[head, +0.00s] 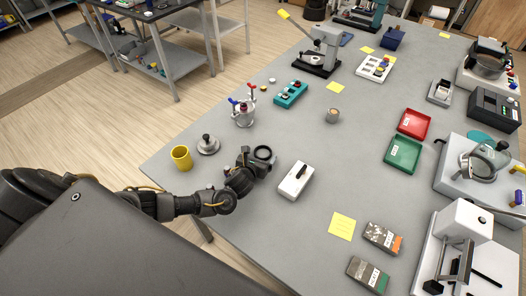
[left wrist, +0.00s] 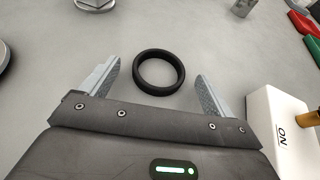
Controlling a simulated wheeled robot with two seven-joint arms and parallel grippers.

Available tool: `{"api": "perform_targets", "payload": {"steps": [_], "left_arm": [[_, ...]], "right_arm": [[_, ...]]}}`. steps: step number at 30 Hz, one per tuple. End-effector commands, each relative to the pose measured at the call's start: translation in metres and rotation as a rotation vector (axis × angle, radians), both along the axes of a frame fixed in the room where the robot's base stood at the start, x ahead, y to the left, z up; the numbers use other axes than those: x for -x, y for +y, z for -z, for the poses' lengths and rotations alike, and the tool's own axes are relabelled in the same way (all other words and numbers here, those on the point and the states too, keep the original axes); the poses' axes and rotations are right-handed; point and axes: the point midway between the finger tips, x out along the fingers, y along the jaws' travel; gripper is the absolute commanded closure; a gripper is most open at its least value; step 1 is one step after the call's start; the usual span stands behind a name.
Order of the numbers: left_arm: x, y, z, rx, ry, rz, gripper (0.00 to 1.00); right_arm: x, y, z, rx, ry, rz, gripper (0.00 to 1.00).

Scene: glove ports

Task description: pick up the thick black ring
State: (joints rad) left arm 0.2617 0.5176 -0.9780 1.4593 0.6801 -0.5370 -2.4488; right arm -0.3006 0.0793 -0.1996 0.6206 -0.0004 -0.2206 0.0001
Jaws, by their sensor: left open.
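The thick black ring (left wrist: 158,72) lies flat on the grey table. In the left wrist view it sits between and slightly beyond the tips of my left gripper (left wrist: 156,80), whose two pale fingers are spread apart and empty. A gap shows between the ring and each finger. In the head view the ring (head: 263,154) lies at the tip of my left gripper (head: 257,160), partly hidden by it. My right gripper is not in view.
A white switch box (head: 295,180) stands close right of the gripper. A metal knobbed disc (head: 208,146) and a yellow cup (head: 181,158) stand to the left.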

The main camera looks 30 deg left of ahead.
Motion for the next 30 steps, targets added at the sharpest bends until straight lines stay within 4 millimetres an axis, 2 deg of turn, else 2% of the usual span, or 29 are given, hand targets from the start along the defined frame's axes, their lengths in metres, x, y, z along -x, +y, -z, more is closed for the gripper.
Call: {"api": "perform_targets", "payload": {"steps": [4, 11, 14, 22, 30], "left_arm": [[-0.0089, 0.0013, 0.0039, -0.001, 0.001, 0.000, 0.11], [-0.0099, 0.0013, 0.0050, 0.001, 0.001, 0.001, 0.11], [-0.0098, 0.0013, 0.0049, 0.001, 0.001, 0.001, 0.22], [-0.0097, 0.0013, 0.0049, 0.001, 0.001, 0.001, 0.57], [-0.0098, 0.0013, 0.0042, 0.001, 0.001, 0.001, 0.59]], "right_arm": [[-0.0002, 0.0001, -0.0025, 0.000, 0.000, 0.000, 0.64], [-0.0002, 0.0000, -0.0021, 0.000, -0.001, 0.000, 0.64], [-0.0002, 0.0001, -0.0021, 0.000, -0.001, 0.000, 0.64], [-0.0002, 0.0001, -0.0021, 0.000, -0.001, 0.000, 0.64], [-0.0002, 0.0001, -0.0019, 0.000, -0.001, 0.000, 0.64]]}}
